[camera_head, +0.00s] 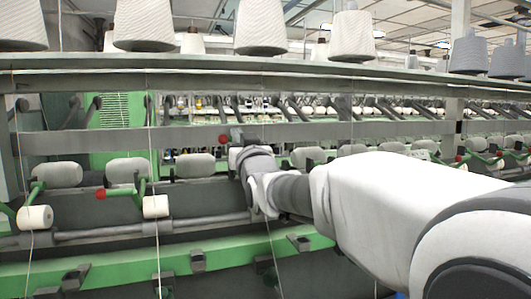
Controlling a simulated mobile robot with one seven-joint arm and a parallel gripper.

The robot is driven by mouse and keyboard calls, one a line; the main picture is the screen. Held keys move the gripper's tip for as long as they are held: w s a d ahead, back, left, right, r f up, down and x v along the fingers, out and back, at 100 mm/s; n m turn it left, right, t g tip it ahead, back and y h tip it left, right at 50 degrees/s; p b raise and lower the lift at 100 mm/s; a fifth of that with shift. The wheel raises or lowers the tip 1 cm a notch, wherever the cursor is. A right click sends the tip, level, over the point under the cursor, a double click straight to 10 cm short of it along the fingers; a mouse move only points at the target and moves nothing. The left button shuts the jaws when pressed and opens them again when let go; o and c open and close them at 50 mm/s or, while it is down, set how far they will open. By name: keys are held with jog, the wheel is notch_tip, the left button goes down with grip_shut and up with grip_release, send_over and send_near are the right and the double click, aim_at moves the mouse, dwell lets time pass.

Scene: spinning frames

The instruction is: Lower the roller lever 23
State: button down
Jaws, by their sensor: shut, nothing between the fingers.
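A red ball knob (223,139) shows just left of the end of my arm, in front of the grey rail. It looks like the handle of a raised roller lever; the rest of that lever is hidden behind my wrist. No number can be read on it. My gripper (236,134) is small and mostly covered by my own wrist, close beside the red knob. It is shut and empty; I cannot tell whether it touches the knob. To the left, another green roller lever (138,194) has a red knob (101,193) and a white roller (155,206).
A further lever with a white roller (35,217) stands at far left. More levers with red knobs (458,158) are at right. Yarn cones (261,27) stand on the top shelf (200,62). Thin threads hang down. A green beam (130,264) runs along the lower front.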

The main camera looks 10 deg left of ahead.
jog(key=s+d+f+t+y+b, duration=0.1)
jog(key=f+b, duration=0.4)
jog(key=b, duration=0.6)
jog(key=s+f+t+b, duration=0.2)
jog(key=f+b, duration=0.3)
jog(key=b, duration=0.6)
jog(key=shift+s+d+f+t+y+b, duration=0.3)
jog(key=shift+s+d+y+b, duration=0.1)
jog(key=shift+s, duration=0.05)
jog(key=shift+f, duration=0.3)
notch_tip(320, 180, up, 4)
jog(key=s+p, duration=0.1)
jog(key=p, duration=0.1)
jog(key=w+f+b+v, duration=0.1)
jog(key=v, duration=0.8)
jog(key=shift+s+f, duration=0.15)
jog(key=shift+f, duration=0.1)
jog(key=shift+d, duration=0.1)
